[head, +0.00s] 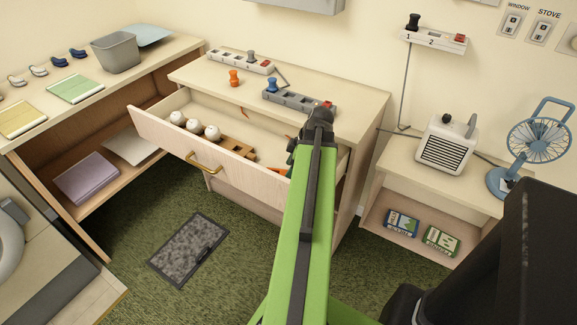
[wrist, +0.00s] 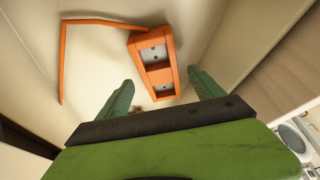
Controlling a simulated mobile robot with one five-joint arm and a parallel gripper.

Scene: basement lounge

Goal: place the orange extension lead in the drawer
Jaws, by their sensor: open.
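The orange extension lead (wrist: 152,64) shows in the wrist view as a block with two grey sockets and a bent orange cord. It appears to lie on the pale floor of the open drawer (head: 165,140). In the head view a small orange part of it (head: 276,171) shows beside my arm; the rest is hidden. My gripper (wrist: 162,82) is open and empty, with its green fingers on either side of the block's near end. I cannot tell whether they touch it. In the head view my gripper is mostly hidden behind my arm, over the drawer's right part.
White round items (head: 195,126) and a brown holder (head: 238,147) occupy the drawer's left and middle. A white power strip (head: 240,62), a grey strip (head: 300,102), an orange plug (head: 234,77) and a blue plug (head: 271,86) are on the cabinet top. A heater (head: 446,148) stands right.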

